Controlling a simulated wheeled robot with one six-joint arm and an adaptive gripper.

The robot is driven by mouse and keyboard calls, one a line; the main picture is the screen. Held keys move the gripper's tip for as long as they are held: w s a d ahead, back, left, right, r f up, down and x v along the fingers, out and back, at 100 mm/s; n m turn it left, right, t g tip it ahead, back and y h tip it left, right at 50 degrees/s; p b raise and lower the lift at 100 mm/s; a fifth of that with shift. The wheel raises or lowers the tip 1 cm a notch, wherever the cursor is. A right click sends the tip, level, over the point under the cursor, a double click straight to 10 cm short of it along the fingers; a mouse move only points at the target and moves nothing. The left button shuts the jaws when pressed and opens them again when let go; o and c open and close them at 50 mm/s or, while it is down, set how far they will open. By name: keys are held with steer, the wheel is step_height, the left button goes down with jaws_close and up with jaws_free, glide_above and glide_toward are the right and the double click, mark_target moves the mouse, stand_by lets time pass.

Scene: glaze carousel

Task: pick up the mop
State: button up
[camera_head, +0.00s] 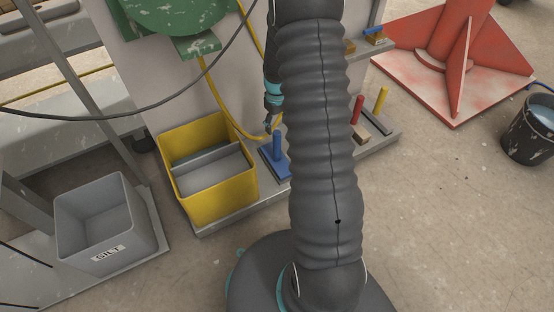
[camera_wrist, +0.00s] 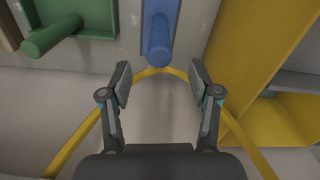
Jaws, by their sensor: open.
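No thing in these views is clearly recognisable as a mop. A blue upright handle on a flat blue base (camera_head: 277,146) stands on the low grey platform, right of the yellow bin. In the wrist view the blue handle (camera_wrist: 160,42) is ahead of my fingers, in line with the gap between them. My gripper (camera_wrist: 160,84) is open with nothing between its fingertips. In the head view my gripper (camera_head: 270,125) is just above and left of the blue handle, partly hidden behind my arm. My arm hides part of the platform.
A yellow bin (camera_head: 208,211) stands close left of my gripper. A yellow hose (camera_wrist: 88,124) loops near the fingers. Red (camera_head: 357,109) and yellow (camera_head: 381,99) handles stand to the right. A grey SILT bin (camera_head: 105,225) is at left. A dark bucket (camera_head: 527,140) is at right.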

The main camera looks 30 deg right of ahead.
mark_target(277, 138)
steer(key=shift+w+f+b, duration=0.15)
steer(key=shift+f+b, duration=0.35)
steer(key=shift+f, duration=3.5)
jaws_close()
